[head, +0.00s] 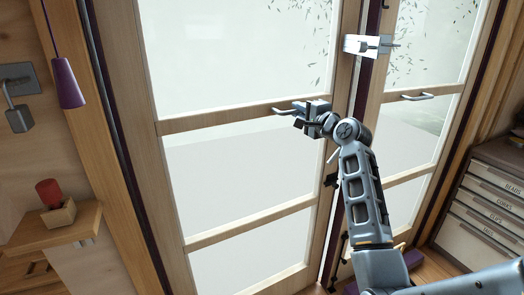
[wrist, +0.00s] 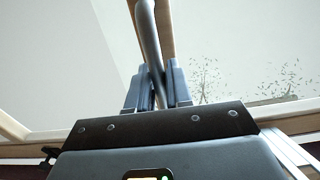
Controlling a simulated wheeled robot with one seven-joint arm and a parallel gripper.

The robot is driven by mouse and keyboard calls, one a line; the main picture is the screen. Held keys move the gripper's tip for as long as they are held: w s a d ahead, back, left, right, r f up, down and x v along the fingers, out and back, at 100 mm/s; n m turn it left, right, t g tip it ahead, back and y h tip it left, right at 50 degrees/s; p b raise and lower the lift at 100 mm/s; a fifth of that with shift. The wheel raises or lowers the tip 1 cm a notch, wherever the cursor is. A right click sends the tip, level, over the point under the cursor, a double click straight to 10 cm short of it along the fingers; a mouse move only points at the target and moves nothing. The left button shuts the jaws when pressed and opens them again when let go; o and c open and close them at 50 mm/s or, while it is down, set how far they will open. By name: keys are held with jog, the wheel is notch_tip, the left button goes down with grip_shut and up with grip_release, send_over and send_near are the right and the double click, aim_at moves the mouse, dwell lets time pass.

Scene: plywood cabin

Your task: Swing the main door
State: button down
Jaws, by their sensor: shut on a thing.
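The main door seems to be the wide left leaf (head: 240,122) of a pair, a pale wood frame with frosted panes. Its grey bar handle (head: 282,110) sits on the middle rail. My gripper (head: 299,113) is at this handle, with my arm reaching up from the lower right. In the wrist view the handle (wrist: 148,38) runs between the two fingers of my gripper (wrist: 157,88), which are shut on it. I cannot tell whether this leaf is ajar.
A narrower right leaf (head: 400,178) has its own handle (head: 417,97). A metal latch (head: 368,45) spans the gap at upper middle. Labelled drawers (head: 485,205) stand at right. A wooden shelf (head: 58,228) and a purple lamp (head: 66,83) are at left.

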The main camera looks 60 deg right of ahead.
aim_at(288, 108)
jog(key=shift+n+t+y, duration=0.4)
jog(key=shift+n+y, duration=0.2)
jog(key=shift+y, duration=0.3)
jog(key=shift+b+x, duration=1.35)
jog(key=shift+x, duration=1)
jog(key=shift+w+d+f+n+t+y+b, duration=0.2)
jog(key=shift+w+d+y+b, duration=0.25)
jog(key=shift+w+b, duration=0.4)
jog(key=shift+w+d+r+n+t+y+b, duration=0.1)
jog(key=shift+w+d+n+y+b, duration=0.35)
jog(key=shift+w+b, duration=0.45)
jog(key=shift+w+d+f+n+t+y+b, duration=0.15)
jog(key=shift+w+d+y+b, duration=0.15)
jog(key=shift+w+d+b, duration=0.55)
jog(key=c, duration=1.3)
grip_release()
jog(key=shift+w+a+r, duration=0.1)
jog(key=shift+w+a, duration=0.1)
jog(key=shift+w, duration=0.05)
jog(key=o, duration=0.3)
jog(key=shift+s+d+r, duration=0.1)
jog(key=shift+s+d, duration=0.05)
jog(key=shift+d, duration=0.05)
jog(key=shift+o, duration=0.2)
jog(key=shift+s+p, duration=0.2)
jog(key=shift+p, duration=0.1)
